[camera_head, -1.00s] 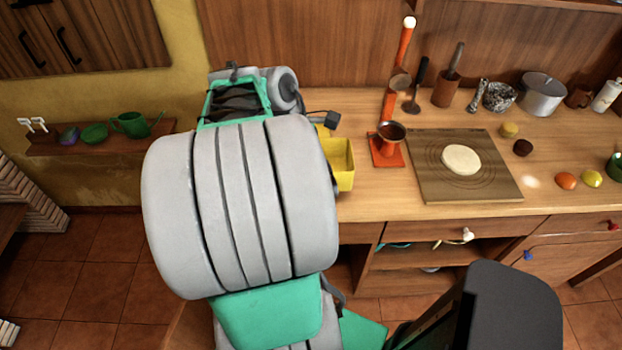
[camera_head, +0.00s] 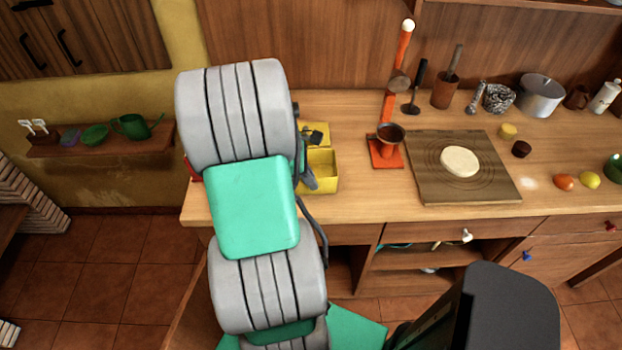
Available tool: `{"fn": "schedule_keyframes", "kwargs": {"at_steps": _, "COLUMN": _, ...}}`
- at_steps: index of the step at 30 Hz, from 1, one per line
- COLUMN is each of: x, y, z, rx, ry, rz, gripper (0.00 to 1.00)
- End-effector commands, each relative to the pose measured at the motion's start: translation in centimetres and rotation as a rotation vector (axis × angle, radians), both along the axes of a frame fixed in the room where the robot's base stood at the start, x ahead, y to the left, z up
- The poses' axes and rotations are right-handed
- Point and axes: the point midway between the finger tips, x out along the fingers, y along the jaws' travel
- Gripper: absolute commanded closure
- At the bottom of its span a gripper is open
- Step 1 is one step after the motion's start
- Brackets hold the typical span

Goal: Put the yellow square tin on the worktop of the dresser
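A yellow square tin (camera_head: 323,172) with an open top stands on the worktop (camera_head: 350,205) of the dresser, left of the red stand. My arm hides its left side. Another flat yellow piece (camera_head: 322,128) lies just behind it, partly covered; I cannot tell whether it is the tin's lid. My gripper is mostly hidden behind my arm's grey and green links. A small dark part (camera_head: 314,137) shows over the flat yellow piece and may belong to it. I cannot see its fingers clearly, nor whether they touch the tin.
A red stand with a brown cup (camera_head: 388,145) is close to the tin's right. A wooden board with dough (camera_head: 462,188) lies further right. A pot (camera_head: 540,95) and several utensils line the back. A red thing (camera_head: 194,172) shows partly at the worktop's left end.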

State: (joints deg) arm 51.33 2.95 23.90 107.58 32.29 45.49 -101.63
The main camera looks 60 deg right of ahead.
Motion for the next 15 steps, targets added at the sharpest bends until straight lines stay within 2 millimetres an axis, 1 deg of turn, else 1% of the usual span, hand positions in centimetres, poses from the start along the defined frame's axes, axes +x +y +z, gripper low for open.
{"fn": "schedule_keyframes", "kwargs": {"at_steps": 1, "x": -0.01, "y": 0.0, "z": -0.04, "rx": 0.0, "ry": 0.0, "rz": 0.0, "gripper": 0.95}}
{"fn": "schedule_keyframes", "kwargs": {"at_steps": 8, "x": -0.02, "y": 0.0, "z": -0.01, "rx": 0.0, "ry": 0.0, "rz": 0.0, "gripper": 0.76}}
{"fn": "schedule_keyframes", "kwargs": {"at_steps": 15, "x": -0.02, "y": -0.01, "z": 0.06, "rx": 0.0, "ry": 0.0, "rz": 0.0, "gripper": 0.76}}
